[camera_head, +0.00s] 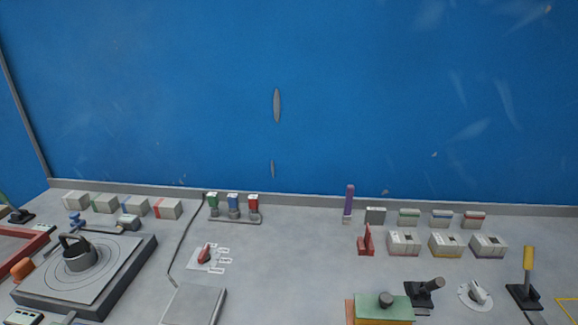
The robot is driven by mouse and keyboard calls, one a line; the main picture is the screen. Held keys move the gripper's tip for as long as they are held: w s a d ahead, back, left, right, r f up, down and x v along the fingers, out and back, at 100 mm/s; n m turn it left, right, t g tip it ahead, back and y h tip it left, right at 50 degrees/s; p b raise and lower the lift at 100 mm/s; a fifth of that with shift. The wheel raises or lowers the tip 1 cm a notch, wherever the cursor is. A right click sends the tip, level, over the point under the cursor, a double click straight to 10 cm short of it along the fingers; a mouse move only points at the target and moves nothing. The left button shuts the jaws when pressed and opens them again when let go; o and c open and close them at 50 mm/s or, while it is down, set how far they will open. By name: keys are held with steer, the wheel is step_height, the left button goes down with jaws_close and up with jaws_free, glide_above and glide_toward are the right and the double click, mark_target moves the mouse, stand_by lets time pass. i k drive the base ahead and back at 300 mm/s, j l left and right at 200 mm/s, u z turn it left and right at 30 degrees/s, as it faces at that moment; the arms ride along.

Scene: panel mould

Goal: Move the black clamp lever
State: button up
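A black lever on a black base (420,292) stands at the lower right of the head view, just right of a green-topped block (384,308). Its short arm points right and slightly up and ends in a greyish-brown tip. It looks like the black clamp lever, though the picture is small. A second lever (527,262) with a yellow handle stands upright on a black base farther right. A grey knob with a dark handle (78,252) sits on a square plate at left. My gripper is not in view.
A white rotary knob (475,294) lies between the two levers. A red upright piece (367,242) and several pale boxes (445,244) stand behind. A blue wall (300,90) closes the back. The panel's middle (290,270) is clear.

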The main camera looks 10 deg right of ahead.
mark_target(435, 284)
steer(key=i+z, duration=0.3)
steer(key=i, duration=0.15)
steer(key=i+z, duration=0.3)
steer(key=i, duration=0.15)
